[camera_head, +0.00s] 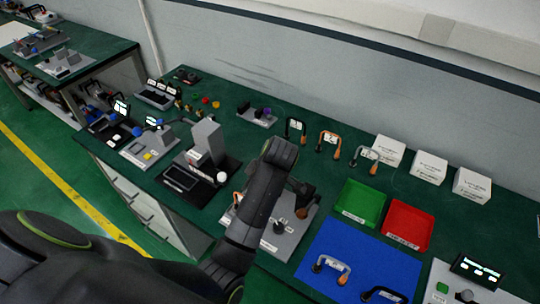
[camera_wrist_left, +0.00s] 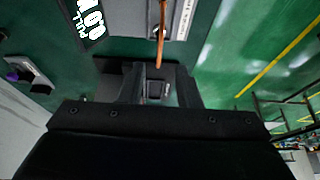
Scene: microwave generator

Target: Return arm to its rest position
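My left arm (camera_head: 255,210) comes in from the lower left of the head view and reaches up over the green workbench (camera_head: 330,170). Its forearm rises to a bend above the middle of the bench. My left gripper (camera_wrist_left: 160,85) shows in the left wrist view with its two dark fingers apart. No object is clearly held between them; a dark base with a small grey square part shows beyond the gap. In the head view the arm largely hides the area where the gripper is. My right gripper is in neither view.
Near the arm stand a grey block device (camera_head: 207,140) and a grey plate with parts (camera_head: 285,235). To the right are a green tray (camera_head: 360,204), a red tray (camera_head: 408,226), a blue mat (camera_head: 345,250) and white boxes (camera_head: 428,167). A wall runs behind.

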